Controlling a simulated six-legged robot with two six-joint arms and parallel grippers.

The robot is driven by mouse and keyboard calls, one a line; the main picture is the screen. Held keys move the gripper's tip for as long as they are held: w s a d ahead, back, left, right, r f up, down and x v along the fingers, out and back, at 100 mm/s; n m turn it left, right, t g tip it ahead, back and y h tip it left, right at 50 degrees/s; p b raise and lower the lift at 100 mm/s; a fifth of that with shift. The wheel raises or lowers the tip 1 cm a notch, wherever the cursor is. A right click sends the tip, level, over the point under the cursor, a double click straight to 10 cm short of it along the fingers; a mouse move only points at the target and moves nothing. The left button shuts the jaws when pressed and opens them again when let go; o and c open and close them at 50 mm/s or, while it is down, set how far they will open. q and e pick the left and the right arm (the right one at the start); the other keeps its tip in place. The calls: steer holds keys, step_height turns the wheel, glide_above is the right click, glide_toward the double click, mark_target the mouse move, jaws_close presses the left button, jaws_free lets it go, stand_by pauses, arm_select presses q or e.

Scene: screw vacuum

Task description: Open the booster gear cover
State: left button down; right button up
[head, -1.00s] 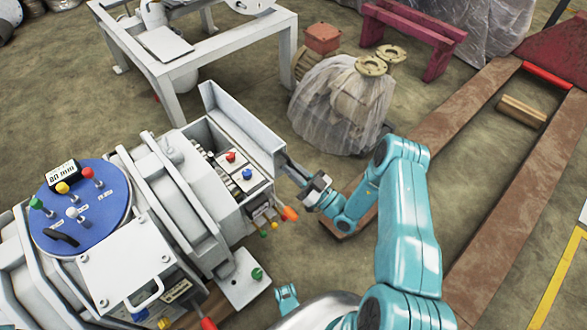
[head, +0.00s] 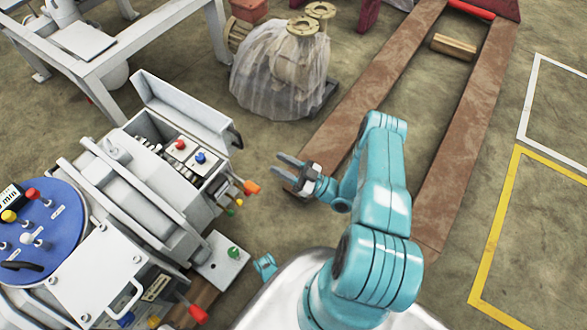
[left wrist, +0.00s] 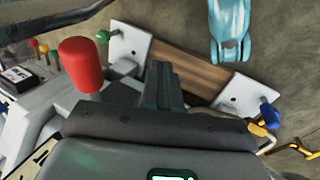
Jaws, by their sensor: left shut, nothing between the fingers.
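The hinged grey cover (head: 185,112) at the end of the white machine stands raised in the head view. The box (head: 155,125) below it is open, with a red button (head: 180,145) and a blue button (head: 200,158) showing inside. A dark handle (head: 236,138) sits at the cover's right end. My right gripper (head: 280,168) is open and empty, to the right of the cover and apart from it. My left gripper (left wrist: 163,78) is shut and empty in the left wrist view, near a red knob (left wrist: 80,65).
A blue round control panel (head: 45,225) with coloured levers is at left. A plastic-wrapped pump (head: 280,75) stands behind my right gripper. Brown rails (head: 380,85) lie on the floor. A white frame table (head: 150,38) stands at the back left.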

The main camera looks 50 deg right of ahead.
steer(key=v, duration=0.4)
stand_by(0.4)
